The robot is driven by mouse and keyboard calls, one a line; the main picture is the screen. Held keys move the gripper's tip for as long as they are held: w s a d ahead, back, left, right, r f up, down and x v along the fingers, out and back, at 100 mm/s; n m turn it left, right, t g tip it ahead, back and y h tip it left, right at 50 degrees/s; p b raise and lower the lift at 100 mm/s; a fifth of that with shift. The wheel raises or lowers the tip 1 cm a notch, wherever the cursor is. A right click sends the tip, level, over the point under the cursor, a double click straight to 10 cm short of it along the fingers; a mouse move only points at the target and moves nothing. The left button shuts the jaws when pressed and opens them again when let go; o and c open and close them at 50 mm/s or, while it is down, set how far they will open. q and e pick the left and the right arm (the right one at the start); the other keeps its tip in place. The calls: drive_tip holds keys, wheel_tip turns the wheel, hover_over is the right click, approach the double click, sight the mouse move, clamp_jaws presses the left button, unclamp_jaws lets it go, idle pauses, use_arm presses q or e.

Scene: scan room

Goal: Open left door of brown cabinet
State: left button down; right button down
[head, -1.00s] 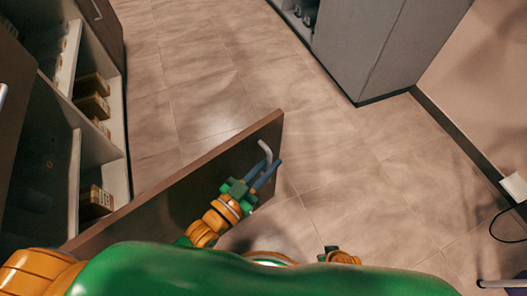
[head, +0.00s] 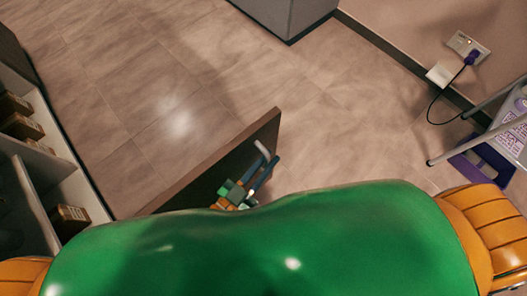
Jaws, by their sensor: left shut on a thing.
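The brown cabinet door (head: 214,165) stands swung out from the cabinet, in the lower middle of the head view. Its pale bar handle (head: 263,151) is near the door's free end. My left gripper (head: 260,170) is shut on the handle, with its blue fingers around it. The open cabinet (head: 40,185) shows at the left edge, with pale shelves and several small brown boxes. The lower part of the door and my left arm are hidden behind my green body. My right gripper is not in view.
A grey cabinet (head: 288,15) stands at the top. A wall socket (head: 468,46) with a purple plug and black cable is at the upper right. A metal-legged stand and purple object (head: 480,160) are at the right. The tiled floor (head: 150,90) between is clear.

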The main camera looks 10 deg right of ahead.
use_arm(q)
drive_tip(key=c, duration=1.2)
unclamp_jaws()
drive_tip(key=shift+o, duration=0.2)
drive_tip(key=p+v, duration=0.1)
drive_tip(key=v, duration=0.6)
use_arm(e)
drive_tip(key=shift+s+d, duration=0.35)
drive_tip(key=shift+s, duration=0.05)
